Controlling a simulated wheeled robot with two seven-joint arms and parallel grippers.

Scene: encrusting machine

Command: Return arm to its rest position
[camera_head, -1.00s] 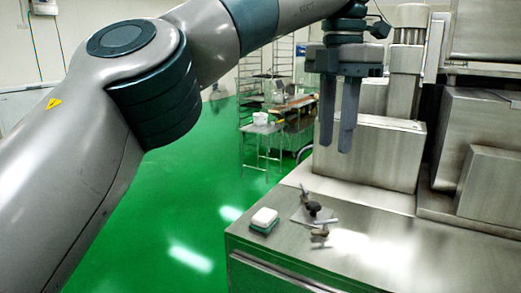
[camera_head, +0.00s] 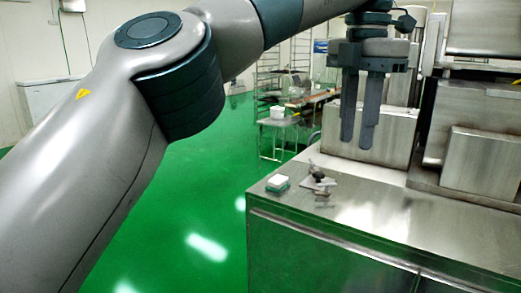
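My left arm (camera_head: 130,130) comes in from the left and reaches across the upper part of the view. Its gripper (camera_head: 357,146) hangs with the fingers pointing down, in front of the steel machine and above the steel counter (camera_head: 400,215). The two fingers stand a small gap apart with nothing visible between them. The gripper touches nothing that I can see. My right gripper is not in view.
Steel machine housings (camera_head: 475,170) stand at the right. A rack and small table (camera_head: 275,135) stand behind. Green floor is open at the left.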

